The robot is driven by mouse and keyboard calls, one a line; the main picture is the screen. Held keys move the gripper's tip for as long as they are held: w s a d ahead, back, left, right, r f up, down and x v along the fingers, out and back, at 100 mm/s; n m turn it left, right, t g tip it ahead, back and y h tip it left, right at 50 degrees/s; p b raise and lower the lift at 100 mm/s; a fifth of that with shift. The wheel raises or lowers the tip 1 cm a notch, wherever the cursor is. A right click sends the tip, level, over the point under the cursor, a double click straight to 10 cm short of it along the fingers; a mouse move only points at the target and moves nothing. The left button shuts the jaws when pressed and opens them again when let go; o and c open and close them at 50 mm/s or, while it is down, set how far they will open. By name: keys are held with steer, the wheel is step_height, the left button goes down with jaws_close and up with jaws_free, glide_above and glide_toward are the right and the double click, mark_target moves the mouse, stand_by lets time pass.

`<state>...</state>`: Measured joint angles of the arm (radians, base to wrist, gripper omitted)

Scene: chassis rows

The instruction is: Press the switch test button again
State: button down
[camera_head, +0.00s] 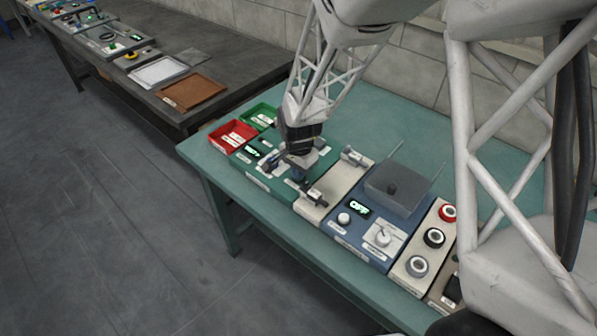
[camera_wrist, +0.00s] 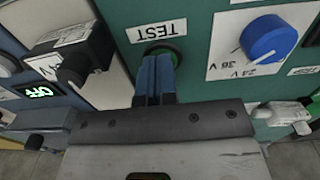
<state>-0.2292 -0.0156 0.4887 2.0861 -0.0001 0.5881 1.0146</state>
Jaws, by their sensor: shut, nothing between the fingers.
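In the head view my gripper (camera_head: 299,178) is low over the green panel (camera_head: 257,178), and the button is hidden there. A blue knob (camera_wrist: 268,38) with "24 V" and "36 V" marks is right of the button.
A beige panel with a black lever (camera_wrist: 88,55) is beside the green one. The blue panel's display (camera_head: 358,208) reads OFF. Red (camera_head: 231,134) and green trays stand at the table's far left. Round buttons (camera_head: 434,238) line a beige panel at right.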

step_height(320, 180, up, 13)
steer(key=shift+w, duration=0.3)
stand_by(0.5)
steer(key=s+d+r+n+t, duration=0.1)
steer(key=s+d+r+n, duration=0.2)
steer(key=s, duration=0.6)
steer(key=s+d+r+n, duration=0.3)
steer(key=s+d+r, duration=0.3)
steer(key=s, duration=0.3)
steer(key=s+d+r+n+t, duration=0.1)
steer(key=s+d+r, duration=0.3)
steer(key=s, duration=0.5)
steer(key=shift+d+r+n+t, duration=0.3)
steer(key=shift+r+n, duration=0.2)
steer(key=shift+n, duration=0.4)
